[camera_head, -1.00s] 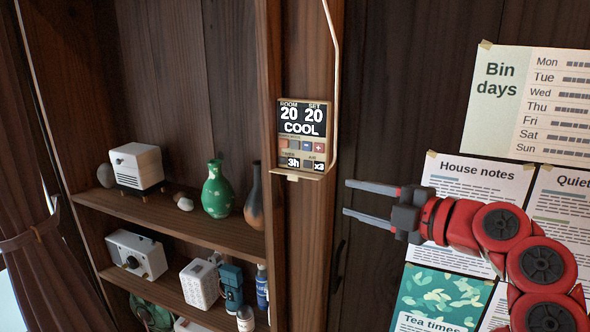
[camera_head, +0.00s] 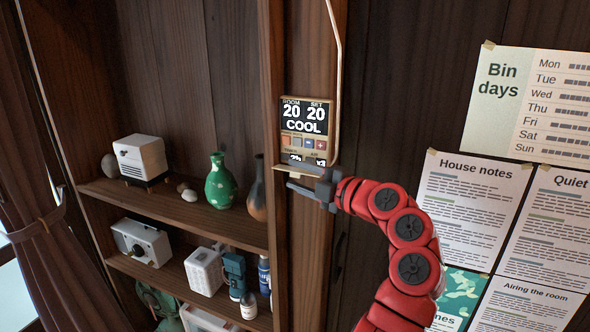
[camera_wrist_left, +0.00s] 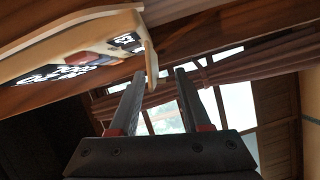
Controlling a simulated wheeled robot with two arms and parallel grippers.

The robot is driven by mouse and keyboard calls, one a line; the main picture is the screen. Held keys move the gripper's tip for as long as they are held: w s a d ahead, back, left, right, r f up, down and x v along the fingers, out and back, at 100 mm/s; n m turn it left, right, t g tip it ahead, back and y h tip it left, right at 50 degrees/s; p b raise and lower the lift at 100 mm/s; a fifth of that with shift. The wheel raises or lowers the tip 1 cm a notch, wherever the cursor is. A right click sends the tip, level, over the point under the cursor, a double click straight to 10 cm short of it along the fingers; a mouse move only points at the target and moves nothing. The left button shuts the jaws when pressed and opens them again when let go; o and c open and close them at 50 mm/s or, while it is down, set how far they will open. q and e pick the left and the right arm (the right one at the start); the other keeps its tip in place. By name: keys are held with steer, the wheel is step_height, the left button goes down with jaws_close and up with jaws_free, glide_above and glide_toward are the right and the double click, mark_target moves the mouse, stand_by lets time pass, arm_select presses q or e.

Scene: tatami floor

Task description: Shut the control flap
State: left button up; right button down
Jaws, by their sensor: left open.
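The wall control unit (camera_head: 306,125) is a small beige-framed panel on a wooden post. Its dark screen reads 20, 20 and COOL, with small buttons below. Its flap (camera_wrist_left: 150,66) shows as a pale, thin strip with a small lip, standing out from the panel's lower edge, so it is open. My left gripper (camera_head: 287,178) is just below the unit, fingers apart and pointing left. In the left wrist view the gripper (camera_wrist_left: 159,76) is open, with the flap's lip near the gap between the fingertips. I cannot tell whether they touch. My right gripper is not in view.
A pale cable (camera_head: 337,60) runs up from the unit. Shelves at left hold a green vase (camera_head: 221,184), a dark vase (camera_head: 257,190) and a white box-like device (camera_head: 141,158). Paper notices (camera_head: 468,205) cover the wall at right.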

arm_select(q)
steer(key=shift+w+a, duration=0.35)
steer(key=shift+a, duration=0.05)
jaws_close()
